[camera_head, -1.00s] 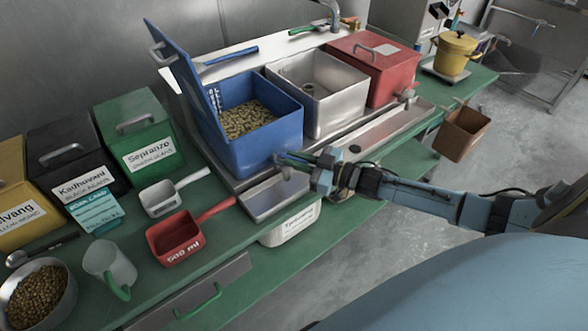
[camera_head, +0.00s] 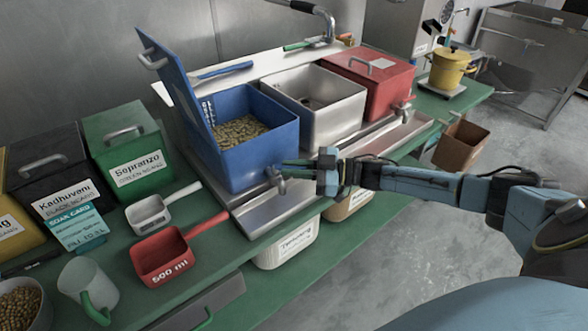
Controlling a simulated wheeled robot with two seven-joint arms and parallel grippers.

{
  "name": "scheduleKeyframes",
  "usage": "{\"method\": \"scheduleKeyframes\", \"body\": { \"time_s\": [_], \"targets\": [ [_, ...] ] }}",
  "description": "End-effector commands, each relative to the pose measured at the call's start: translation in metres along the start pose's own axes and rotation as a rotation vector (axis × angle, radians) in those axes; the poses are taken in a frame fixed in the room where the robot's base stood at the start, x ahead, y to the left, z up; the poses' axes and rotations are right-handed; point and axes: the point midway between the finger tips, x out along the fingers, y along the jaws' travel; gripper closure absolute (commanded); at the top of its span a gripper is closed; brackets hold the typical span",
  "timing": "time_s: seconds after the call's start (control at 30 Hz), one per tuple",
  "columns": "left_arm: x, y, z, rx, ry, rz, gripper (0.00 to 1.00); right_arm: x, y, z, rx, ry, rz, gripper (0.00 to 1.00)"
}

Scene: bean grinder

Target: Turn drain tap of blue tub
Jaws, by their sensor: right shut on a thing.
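The blue tub (camera_head: 262,147) stands on the counter with its lid (camera_head: 172,75) propped open and beans (camera_head: 237,131) inside. Its metal drain tap (camera_head: 278,182) sticks out low on the front right corner, above a sloped metal tray (camera_head: 282,212). My right gripper (camera_head: 292,170) reaches in from the right, level with the tap. Its fingers are shut on the tap's handle, which they mostly hide. My left gripper is not in view.
A steel tub (camera_head: 340,107) and a red tub (camera_head: 385,78) stand to the right. A white labelled container (camera_head: 288,250) sits below the tray.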

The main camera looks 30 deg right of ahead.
Motion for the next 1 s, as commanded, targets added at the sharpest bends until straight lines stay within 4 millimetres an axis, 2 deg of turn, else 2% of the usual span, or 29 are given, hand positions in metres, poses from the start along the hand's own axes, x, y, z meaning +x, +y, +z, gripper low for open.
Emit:
{"method": "scheduleKeyframes", "body": {
  "time_s": [0.03,0.07,0.23,0.5,0.63,0.77,1.0],
  "targets": [
    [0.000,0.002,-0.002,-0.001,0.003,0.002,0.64,0.000,0.000,-0.001,0.000,0.002,0.001,1.00],
    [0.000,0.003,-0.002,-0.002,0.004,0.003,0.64,0.000,0.000,-0.001,0.000,0.002,0.001,0.86],
    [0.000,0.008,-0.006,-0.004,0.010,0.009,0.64,0.001,0.000,-0.001,0.000,0.002,0.001,0.66],
    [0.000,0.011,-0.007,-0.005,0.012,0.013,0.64,0.000,0.000,0.000,0.000,0.001,0.001,0.66],
    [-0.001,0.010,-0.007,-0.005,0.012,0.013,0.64,-0.010,0.000,0.001,0.001,-0.002,0.001,0.66],
    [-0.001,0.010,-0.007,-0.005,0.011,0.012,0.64,-0.033,0.000,0.001,0.001,-0.005,0.002,0.66],
    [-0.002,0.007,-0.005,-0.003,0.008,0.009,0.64,-0.088,0.000,0.001,0.001,-0.004,0.001,0.66]
  ]
}}
